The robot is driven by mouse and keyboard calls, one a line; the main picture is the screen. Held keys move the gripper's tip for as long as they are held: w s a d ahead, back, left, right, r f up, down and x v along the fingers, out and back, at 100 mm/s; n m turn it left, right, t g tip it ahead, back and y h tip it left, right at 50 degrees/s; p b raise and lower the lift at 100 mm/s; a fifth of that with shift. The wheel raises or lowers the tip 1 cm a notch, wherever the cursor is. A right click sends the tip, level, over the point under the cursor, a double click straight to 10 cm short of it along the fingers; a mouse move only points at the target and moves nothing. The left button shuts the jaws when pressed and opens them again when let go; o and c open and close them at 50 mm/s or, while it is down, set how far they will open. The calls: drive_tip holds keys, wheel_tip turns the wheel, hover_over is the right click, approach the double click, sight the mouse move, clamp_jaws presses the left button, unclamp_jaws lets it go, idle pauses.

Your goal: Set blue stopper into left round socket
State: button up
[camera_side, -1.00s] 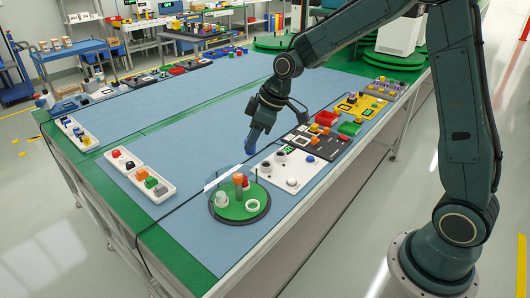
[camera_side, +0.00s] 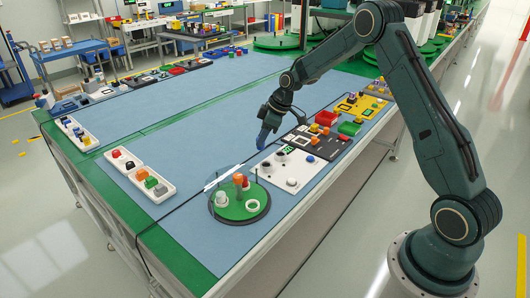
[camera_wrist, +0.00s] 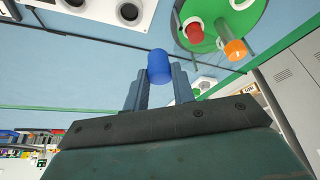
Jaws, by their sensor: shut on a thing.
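My gripper (camera_side: 264,132) is shut on the blue stopper (camera_side: 262,140), held above the table. In the wrist view the blue stopper (camera_wrist: 159,66) sits between the fingertips of my gripper (camera_wrist: 160,78). A white panel (camera_side: 306,172) with round sockets lies below and to the right of the stopper in the side view. In the wrist view part of the panel (camera_wrist: 100,12) shows at the top left, with dark round sockets cut by the frame edge. The stopper is apart from the panel. Which socket is the left one I cannot tell.
A green turntable (camera_side: 230,216) carries an orange part (camera_side: 238,180), a white cup (camera_side: 221,198) and a white ring (camera_side: 252,205). A red part (camera_wrist: 194,32) shows in the wrist view. Dark and yellow (camera_side: 372,106) panels stand behind. Blue mat left of my gripper is mostly clear.

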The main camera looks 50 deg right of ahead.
drive_tip(key=d+f, duration=0.1)
drive_tip(key=d, duration=0.1)
drive_tip(key=w+d+f, duration=0.1)
drive_tip(key=d+f, duration=0.1)
drive_tip(key=shift+s+f, duration=0.1)
drive_tip(key=shift+f, duration=0.1)
drive_tip(key=shift+f, duration=2.2)
drive_tip(key=shift+f, duration=1.15)
idle(0.5)
drive_tip(key=o, duration=1)
drive_tip(key=shift+o, duration=0.2)
drive_tip(key=shift+r, duration=0.15)
drive_tip(key=v, duration=1.3)
drive_tip(key=shift+r, duration=0.2)
